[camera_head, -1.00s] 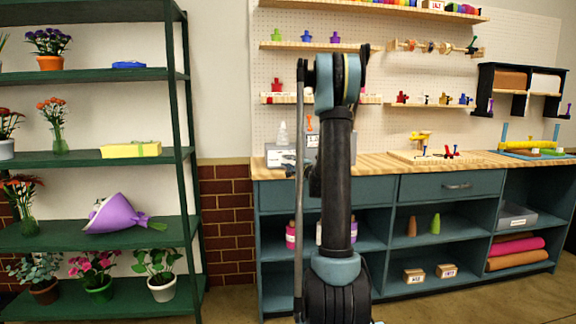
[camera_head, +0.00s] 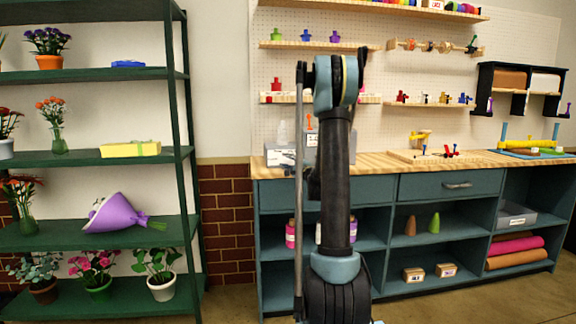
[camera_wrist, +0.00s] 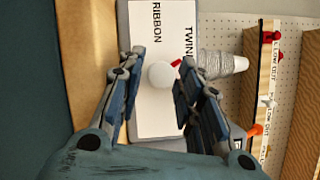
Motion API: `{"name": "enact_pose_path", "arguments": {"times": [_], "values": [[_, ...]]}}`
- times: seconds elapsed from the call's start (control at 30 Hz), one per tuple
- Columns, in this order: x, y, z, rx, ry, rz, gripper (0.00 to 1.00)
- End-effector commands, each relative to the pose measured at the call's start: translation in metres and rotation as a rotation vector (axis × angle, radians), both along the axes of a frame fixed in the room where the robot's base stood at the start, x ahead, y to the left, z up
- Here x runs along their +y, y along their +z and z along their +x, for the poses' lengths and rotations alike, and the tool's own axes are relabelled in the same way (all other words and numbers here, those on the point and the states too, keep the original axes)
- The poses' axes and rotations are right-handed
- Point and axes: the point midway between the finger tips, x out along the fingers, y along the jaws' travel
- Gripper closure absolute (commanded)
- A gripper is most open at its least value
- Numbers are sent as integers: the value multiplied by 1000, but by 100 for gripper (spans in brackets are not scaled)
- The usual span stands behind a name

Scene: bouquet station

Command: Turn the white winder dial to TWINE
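The white winder dial (camera_wrist: 162,75) is a round knob on a white panel (camera_wrist: 150,112) in the wrist view. The panel reads RIBBON on the left and TWINE on the right. A small red pointer (camera_wrist: 176,63) at the dial's edge points up and right, towards TWINE. My gripper (camera_wrist: 162,70) is open, with one finger on each side of the dial. A gap shows at the left finger; I cannot tell whether the right one touches. In the head view the grey winder (camera_head: 279,156) is partly hidden behind my arm.
A grey spool of twine (camera_wrist: 222,64) is close beside the right finger. The wooden worktop (camera_head: 375,163) holds a board with small tools (camera_head: 440,156) to the right. A green shelf rack (camera_head: 100,157) with flowers stands at the left.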

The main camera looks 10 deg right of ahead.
Motion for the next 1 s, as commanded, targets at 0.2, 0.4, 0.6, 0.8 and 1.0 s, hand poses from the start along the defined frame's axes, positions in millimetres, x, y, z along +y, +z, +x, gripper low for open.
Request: {"name": "enact_pose_path", "arguments": {"times": [0.2,0.4,0.6,0.8,1.0], "values": [[-1,-1,-1,0,-1,0,56],[-7,-2,-15,1,-4,-1,56],[-21,-6,-48,1,-5,-2,56],[-34,-9,-82,0,-4,0,56],[-43,-12,-104,1,-2,0,56]]}}
